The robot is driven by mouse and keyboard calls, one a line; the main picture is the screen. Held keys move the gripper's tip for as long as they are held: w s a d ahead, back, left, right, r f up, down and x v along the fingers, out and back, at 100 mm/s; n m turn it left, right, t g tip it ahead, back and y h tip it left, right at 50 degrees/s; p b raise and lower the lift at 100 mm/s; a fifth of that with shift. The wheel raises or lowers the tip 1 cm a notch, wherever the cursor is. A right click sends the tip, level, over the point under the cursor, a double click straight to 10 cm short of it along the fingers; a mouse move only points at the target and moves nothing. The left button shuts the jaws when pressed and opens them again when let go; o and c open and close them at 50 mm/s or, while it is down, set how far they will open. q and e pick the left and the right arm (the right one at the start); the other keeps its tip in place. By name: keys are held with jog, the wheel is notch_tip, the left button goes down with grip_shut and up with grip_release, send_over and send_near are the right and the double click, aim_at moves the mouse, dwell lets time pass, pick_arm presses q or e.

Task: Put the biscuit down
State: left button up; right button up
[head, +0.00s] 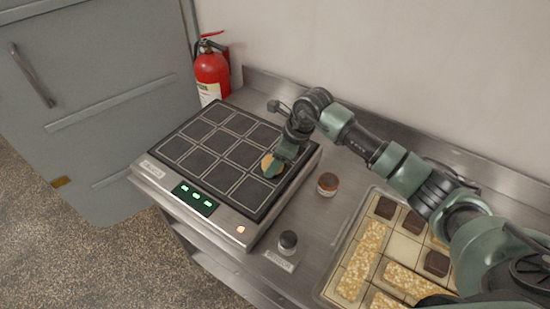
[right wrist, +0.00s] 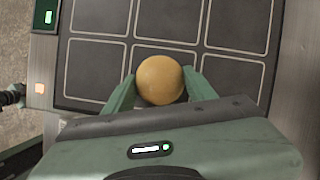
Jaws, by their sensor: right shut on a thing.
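The biscuit (head: 268,162) is round and golden. In the head view it is partly hidden by my right gripper (head: 274,167). In the right wrist view the biscuit (right wrist: 160,80) sits between the two green fingers of my right gripper (right wrist: 160,88), which is shut on it. It is over the near-right part of a black plate with a grid of outlined squares (head: 192,157). I cannot tell whether the biscuit touches the plate. My left gripper is not seen in the head view.
Right of the plate stand a brown-topped jar (head: 327,184) and a dark-topped jar (head: 288,241). A tray (head: 336,284) of oat bars and chocolate squares lies at the right. A fire extinguisher (head: 212,70) stands behind the plate. Several plate squares are bare.

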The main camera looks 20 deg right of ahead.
jog(key=shift+f, duration=0.1)
jog(key=shift+f, duration=0.15)
jog(key=o, duration=1.4)
jog(key=shift+r, duration=0.3)
jog(key=shift+b+v, duration=2.1)
jog(key=shift+v, duration=3.8)
